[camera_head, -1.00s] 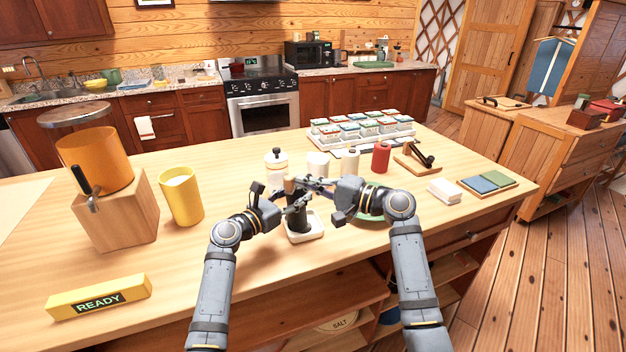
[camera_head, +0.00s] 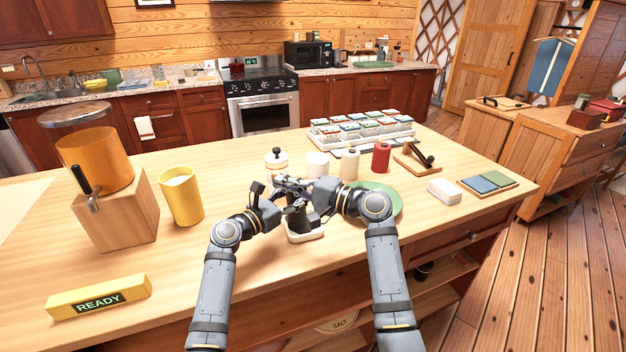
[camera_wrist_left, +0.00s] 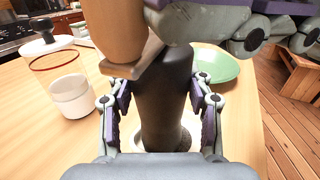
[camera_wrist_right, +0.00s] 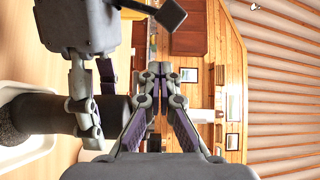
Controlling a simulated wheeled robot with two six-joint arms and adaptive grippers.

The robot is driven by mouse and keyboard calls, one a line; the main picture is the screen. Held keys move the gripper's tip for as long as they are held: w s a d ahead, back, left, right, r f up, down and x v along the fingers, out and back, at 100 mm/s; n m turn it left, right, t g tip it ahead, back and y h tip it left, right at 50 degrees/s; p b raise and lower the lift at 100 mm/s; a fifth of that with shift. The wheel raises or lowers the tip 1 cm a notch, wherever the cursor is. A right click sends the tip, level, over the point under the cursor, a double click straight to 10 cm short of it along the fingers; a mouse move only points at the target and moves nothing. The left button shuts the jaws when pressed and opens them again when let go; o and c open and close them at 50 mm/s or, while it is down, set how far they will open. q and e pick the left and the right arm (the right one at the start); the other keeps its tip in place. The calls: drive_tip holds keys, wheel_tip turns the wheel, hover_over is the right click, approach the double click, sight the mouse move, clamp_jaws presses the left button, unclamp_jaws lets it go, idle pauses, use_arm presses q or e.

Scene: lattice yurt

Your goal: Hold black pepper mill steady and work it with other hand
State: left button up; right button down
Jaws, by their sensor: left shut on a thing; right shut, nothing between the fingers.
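The black pepper mill (camera_head: 299,221) stands upright on a small white tray (camera_head: 306,238) near the table's front edge. In the left wrist view its dark body (camera_wrist_left: 163,105) is between the fingers of my left gripper (camera_wrist_left: 158,117), which is shut on it. A brown wooden part (camera_wrist_left: 118,35) shows at the mill's top. My right gripper (camera_head: 300,190) is shut and empty at about the height of the mill's top. In the right wrist view its fingertips (camera_wrist_right: 155,72) meet, with the mill body (camera_wrist_right: 50,115) off to the left. Contact between the right gripper and the mill is unclear.
A green plate (camera_head: 384,203) lies right of the mill. Behind are a white jar with a black knob (camera_head: 277,160), a white cup (camera_head: 317,165) and a red container (camera_head: 381,157). A yellow cup (camera_head: 181,196) and wooden dispenser (camera_head: 120,218) stand left.

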drive_tip(key=shift+w+a, duration=0.1)
drive_tip(key=shift+a, duration=0.15)
idle(0.6)
